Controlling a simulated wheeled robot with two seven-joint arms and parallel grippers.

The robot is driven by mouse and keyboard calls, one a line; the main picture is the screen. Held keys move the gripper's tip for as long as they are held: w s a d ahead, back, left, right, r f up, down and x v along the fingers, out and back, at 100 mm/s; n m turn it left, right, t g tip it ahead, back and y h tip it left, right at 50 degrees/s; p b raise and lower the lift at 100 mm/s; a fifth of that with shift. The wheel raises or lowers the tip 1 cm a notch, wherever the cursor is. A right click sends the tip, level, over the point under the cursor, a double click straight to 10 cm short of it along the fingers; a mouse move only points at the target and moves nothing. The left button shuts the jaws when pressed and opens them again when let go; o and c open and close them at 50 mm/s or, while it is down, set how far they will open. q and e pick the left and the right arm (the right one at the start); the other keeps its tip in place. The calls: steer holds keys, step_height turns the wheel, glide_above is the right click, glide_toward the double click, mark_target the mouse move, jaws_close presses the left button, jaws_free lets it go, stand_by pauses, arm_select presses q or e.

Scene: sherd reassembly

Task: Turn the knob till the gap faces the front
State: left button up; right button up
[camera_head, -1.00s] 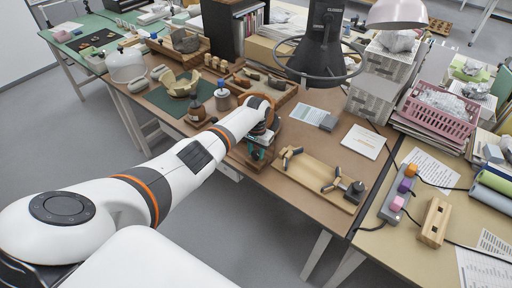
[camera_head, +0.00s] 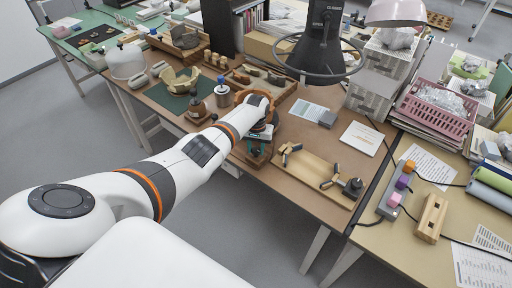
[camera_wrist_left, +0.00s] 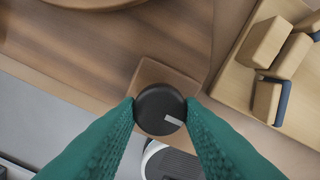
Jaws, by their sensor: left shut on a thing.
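The knob (camera_wrist_left: 160,110) is a black disc with a short pale mark towards its lower right in the left wrist view. It sits on a small wooden block (camera_wrist_left: 165,75) near the table's front edge. My left gripper (camera_wrist_left: 160,104) is shut on the knob, one teal finger on each side. In the head view, the left gripper (camera_head: 258,150) is at the table's front edge, and my wrist hides the knob. My right gripper is not in view.
A wooden board with clamps (camera_head: 310,172) lies just right of the gripper. A round wooden edge (camera_wrist_left: 90,3) shows beyond the knob.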

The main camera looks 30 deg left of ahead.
mark_target(256, 150)
arm_select(q)
steer(key=shift+w+r, duration=0.1)
steer(key=o, duration=1)
steer(key=shift+c, duration=0.2)
steer(key=shift+r, duration=0.1)
step_height(256, 150, up, 12)
steer(key=shift+p, duration=0.4)
